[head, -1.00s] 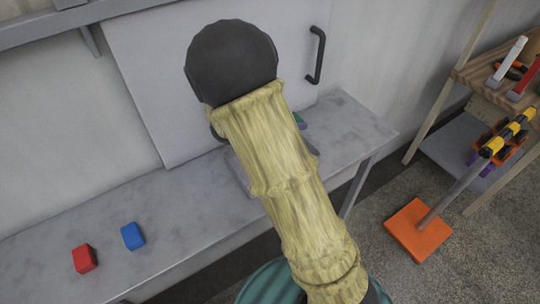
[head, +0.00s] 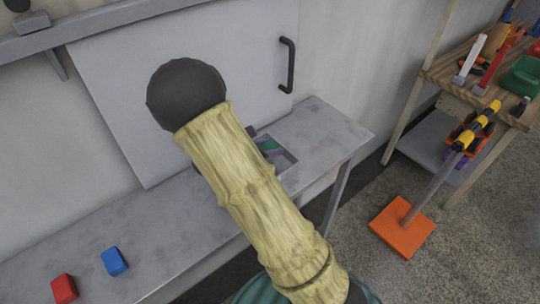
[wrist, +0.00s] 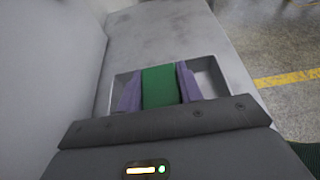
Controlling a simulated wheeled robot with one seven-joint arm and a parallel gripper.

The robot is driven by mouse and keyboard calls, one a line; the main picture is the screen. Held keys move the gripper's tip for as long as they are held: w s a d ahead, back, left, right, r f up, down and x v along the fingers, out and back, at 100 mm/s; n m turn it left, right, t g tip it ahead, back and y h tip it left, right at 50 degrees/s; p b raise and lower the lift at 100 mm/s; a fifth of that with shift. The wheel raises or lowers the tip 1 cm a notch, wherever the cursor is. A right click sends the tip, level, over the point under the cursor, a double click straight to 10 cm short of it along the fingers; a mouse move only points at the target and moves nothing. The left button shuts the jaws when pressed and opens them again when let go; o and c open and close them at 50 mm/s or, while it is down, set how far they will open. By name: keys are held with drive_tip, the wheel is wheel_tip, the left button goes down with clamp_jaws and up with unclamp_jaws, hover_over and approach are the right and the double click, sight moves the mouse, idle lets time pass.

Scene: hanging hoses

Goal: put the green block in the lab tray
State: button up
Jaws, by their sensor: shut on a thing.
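The green block (wrist: 159,86) is between the two purple fingers of my gripper (wrist: 158,85), which is shut on it, in the wrist view. The grey lab tray (wrist: 208,76) lies around and beneath the block in that view, on the bench. I cannot tell whether the block touches the tray floor or hangs just above it. In the head view a bit of the green block (head: 269,145) shows beside my arm, with the tray (head: 287,162) partly visible to its right. My arm hides the rest.
A red block (head: 64,289) and a blue block (head: 114,262) sit on the bench (head: 165,234) at the lower left. A panel with a black handle (head: 287,64) stands behind. A tool shelf (head: 456,68) and an orange-based stand (head: 402,227) are at the right.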

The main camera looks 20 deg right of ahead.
drive_tip(key=shift+d+f, duration=0.1)
drive_tip(key=shift+f, duration=1.75)
drive_tip(key=shift+f, duration=0.15)
drive_tip(key=o, duration=1)
drive_tip(key=shift+a+r, duration=0.2)
drive_tip(key=shift+r, duration=0.05)
drive_tip(key=v, duration=1.1)
drive_tip(key=shift+a+r, duration=0.15)
drive_tip(key=shift+a, duration=0.15)
